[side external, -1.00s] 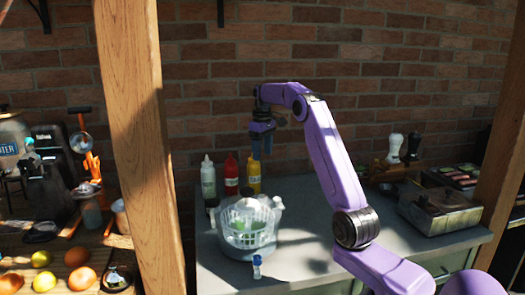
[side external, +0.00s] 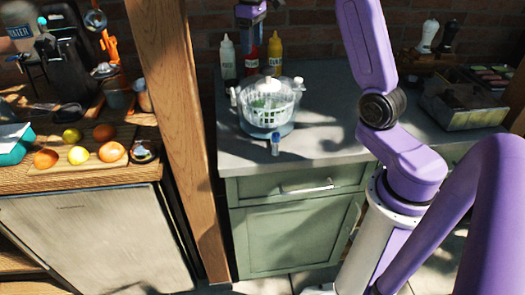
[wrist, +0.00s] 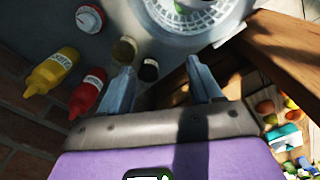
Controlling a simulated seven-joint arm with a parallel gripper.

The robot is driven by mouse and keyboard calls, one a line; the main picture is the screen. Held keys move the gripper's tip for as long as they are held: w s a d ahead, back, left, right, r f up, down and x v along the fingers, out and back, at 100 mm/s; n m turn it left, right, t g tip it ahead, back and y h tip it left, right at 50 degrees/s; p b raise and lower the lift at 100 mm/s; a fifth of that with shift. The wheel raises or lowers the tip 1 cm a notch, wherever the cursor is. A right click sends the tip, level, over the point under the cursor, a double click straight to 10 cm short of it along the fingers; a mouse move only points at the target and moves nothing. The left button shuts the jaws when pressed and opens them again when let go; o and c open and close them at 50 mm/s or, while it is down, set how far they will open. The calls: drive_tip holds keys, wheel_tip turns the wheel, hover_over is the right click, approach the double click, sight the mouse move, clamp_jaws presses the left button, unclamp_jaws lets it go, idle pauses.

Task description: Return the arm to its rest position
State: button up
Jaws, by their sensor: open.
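My gripper (side external: 250,12) is at the top edge of the side external view, above the back of the grey counter (side external: 330,100) near the sauce bottles. The rest of my purple arm runs out of the top of that view. In the wrist view my gripper (wrist: 160,66) has its two fingers spread apart. Nothing is held between them. The counter and bottle tops show beyond the fingers.
A clear bowl with a white basket (side external: 268,105) stands below my gripper. White (side external: 228,58), red (side external: 251,55) and yellow (side external: 275,50) bottles stand behind it. A wooden post (side external: 170,110) rises at left. A metal box (side external: 460,108) sits at right.

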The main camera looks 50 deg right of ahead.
drive_tip(key=s+a+f+n, duration=0.1)
drive_tip(key=s+a+n, duration=0.1)
drive_tip(key=s+a, duration=0.6)
drive_tip(key=s+a+n, duration=0.3)
drive_tip(key=s+a, duration=0.3)
drive_tip(key=a, duration=0.5)
drive_tip(key=s+f+n, duration=0.2)
drive_tip(key=s+f, duration=0.1)
drive_tip(key=s, duration=0.8)
drive_tip(key=s+a+f+n, duration=0.1)
drive_tip(key=s+f+n, duration=0.2)
drive_tip(key=s, duration=0.8)
